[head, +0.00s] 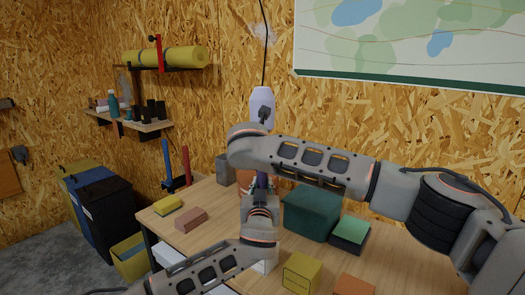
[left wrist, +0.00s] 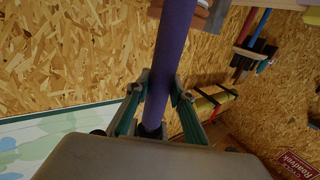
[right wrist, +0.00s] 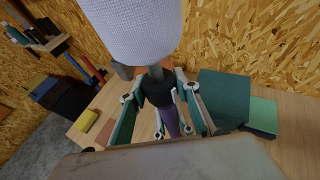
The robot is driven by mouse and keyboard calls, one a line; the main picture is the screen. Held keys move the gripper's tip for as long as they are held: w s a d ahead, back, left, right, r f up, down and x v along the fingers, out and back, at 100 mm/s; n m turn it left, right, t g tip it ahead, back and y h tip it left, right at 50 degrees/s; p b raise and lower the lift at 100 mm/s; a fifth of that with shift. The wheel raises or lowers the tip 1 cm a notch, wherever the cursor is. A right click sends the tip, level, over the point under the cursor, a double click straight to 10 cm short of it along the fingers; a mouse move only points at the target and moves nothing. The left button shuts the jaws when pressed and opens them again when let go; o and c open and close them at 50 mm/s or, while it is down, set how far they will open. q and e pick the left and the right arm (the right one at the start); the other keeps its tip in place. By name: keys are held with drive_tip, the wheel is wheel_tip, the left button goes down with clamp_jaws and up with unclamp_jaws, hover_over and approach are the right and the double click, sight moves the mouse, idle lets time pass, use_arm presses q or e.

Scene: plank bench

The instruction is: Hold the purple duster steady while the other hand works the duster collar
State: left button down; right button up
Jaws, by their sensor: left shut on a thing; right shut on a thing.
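The purple duster stands roughly upright, with its pale head (head: 262,98) on top; the head also shows large in the right wrist view (right wrist: 132,28). Its purple handle (left wrist: 173,50) runs between the fingers of my left gripper (head: 262,187), which is shut on it from below. The dark duster collar (right wrist: 156,90) sits between head and handle. My right gripper (right wrist: 160,98) is shut on this collar, above my left gripper. In the head view my right wrist hides the collar and the right fingers.
A dark green box (head: 312,212) and a green-topped box (head: 350,236) stand on the bench just right of my left gripper. A yellow block (head: 302,272) is near the front, an orange block (head: 353,286) beside it. A pink block (head: 190,219) and yellow block (head: 167,205) lie left.

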drive_tip(key=shift+d+m+g+h, duration=0.1)
drive_tip(key=shift+m+g+h, duration=0.2)
drive_tip(key=shift+m+h, duration=1.2)
drive_tip(key=shift+h, duration=0.3)
drive_tip(key=o, duration=1.1)
drive_tip(key=shift+o, duration=0.2)
drive_tip(key=shift+s+a+r, duration=0.15)
drive_tip(key=shift+s+a, duration=0.15)
drive_tip(key=shift+s, duration=0.2)
drive_tip(key=v, duration=1.1)
drive_tip(key=shift+r, duration=0.15)
drive_tip(key=shift+d, duration=0.1)
